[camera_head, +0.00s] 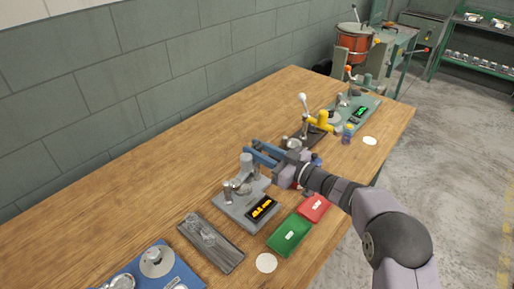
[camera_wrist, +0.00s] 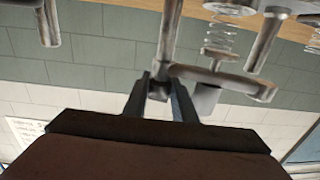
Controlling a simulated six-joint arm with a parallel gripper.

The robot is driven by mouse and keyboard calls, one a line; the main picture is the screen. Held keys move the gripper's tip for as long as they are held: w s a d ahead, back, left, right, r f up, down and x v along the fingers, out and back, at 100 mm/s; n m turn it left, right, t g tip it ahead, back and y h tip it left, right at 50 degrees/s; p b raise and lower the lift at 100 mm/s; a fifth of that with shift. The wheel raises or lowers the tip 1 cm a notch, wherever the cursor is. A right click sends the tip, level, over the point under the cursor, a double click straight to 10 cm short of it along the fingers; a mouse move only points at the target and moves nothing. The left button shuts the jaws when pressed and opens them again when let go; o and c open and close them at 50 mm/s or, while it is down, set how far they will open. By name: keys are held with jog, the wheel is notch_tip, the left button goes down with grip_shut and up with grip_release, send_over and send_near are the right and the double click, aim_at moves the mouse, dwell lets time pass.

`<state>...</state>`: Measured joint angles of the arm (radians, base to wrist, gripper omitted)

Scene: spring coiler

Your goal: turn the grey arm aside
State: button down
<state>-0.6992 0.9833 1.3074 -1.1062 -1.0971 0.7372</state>
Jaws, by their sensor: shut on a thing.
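My gripper (camera_wrist: 159,88) is in the wrist view with its two dark fingers close together around a small grey end piece. That piece joins the grey arm (camera_wrist: 220,80), a rounded metal bar that runs to the right from beside a grey post. In the head view my gripper (camera_head: 254,152), with blue fingers, reaches left over the grey spring device (camera_head: 238,209), which has an orange display (camera_head: 262,208). The fingers partly hide the upper part of this device, and the exact contact is too small to see there.
A green pad (camera_head: 289,236), a red pad (camera_head: 314,208) and a white disc (camera_head: 266,263) lie in front. A grey tray (camera_head: 210,243) lies to the left. A yellow-handled device (camera_head: 320,120) stands behind. Springs (camera_wrist: 219,42) show near the grey arm.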

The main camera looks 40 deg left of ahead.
jog(key=shift+n+g+b, duration=0.3)
jog(key=shift+n+g, duration=0.8)
jog(key=shift+g, duration=0.4)
jog(key=shift+n+g+h+b, duration=0.35)
jog(key=shift+n+g+h, duration=0.15)
jog(key=shift+g, duration=0.4)
jog(key=c, duration=1.7)
grip_release()
jog(key=shift+c, duration=0.2)
jog(key=shift+d, duration=0.1)
jog(key=b+v, duration=0.1)
jog(key=v, duration=0.6)
jog(key=shift+b, duration=0.4)
jog(key=shift+d, duration=0.1)
